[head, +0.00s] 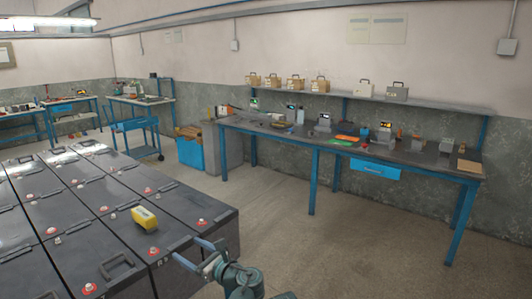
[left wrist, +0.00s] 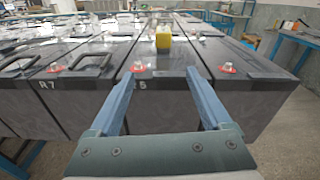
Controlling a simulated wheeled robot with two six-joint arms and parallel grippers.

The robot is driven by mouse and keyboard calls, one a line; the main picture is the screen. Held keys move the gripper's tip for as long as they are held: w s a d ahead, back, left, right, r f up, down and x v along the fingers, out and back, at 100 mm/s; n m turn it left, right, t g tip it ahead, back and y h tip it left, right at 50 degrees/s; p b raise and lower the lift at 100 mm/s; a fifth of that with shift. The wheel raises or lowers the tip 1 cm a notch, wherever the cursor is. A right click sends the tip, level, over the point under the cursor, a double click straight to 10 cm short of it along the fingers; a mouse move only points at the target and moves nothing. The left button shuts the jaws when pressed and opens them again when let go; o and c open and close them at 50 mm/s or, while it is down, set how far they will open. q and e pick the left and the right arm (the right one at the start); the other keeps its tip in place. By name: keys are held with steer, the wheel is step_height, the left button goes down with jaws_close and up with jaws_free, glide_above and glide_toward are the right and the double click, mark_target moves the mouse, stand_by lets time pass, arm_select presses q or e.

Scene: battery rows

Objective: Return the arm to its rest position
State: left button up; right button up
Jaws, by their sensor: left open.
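My left gripper (head: 187,249) is at the lower middle of the head view, beside the near right corner of the battery rows. In the left wrist view its two blue-grey fingers (left wrist: 160,74) are spread apart with nothing held between them. A yellow block-like device (head: 144,217) rests on top of a dark battery (head: 172,203). It also shows in the left wrist view (left wrist: 163,38), beyond the fingertips. A battery marked R5 (left wrist: 165,97) lies just ahead of the gripper. My right gripper is in neither view.
Dark batteries with red-based terminals (head: 152,251) fill the left foreground. A long workbench (head: 335,135) with tools stands along the back wall, under a shelf (head: 385,97) of several cases. A blue bin (head: 190,153) stands at its left end. The floor (head: 290,215) between is clear.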

arm_select(q)
steer(key=s+d+f+n+g+h+p, duration=0.5)
steer(key=s+f+n+g+h, duration=0.2)
steer(key=s+f+n, duration=0.5)
steer(key=s+d+f+n+g+h+p, duration=0.1)
steer(key=s+d+n+g+h+p, duration=0.1)
steer(key=s+d+n+h, duration=0.3)
steer(key=s+d+n+g, duration=0.1)
steer(key=s+d+n, duration=0.2)
steer(key=d, duration=0.2)
steer(key=shift+f+g+h, duration=0.15)
steer(key=shift+g+h, duration=0.15)
steer(key=shift+s, duration=0.1)
stand_by(1.1)
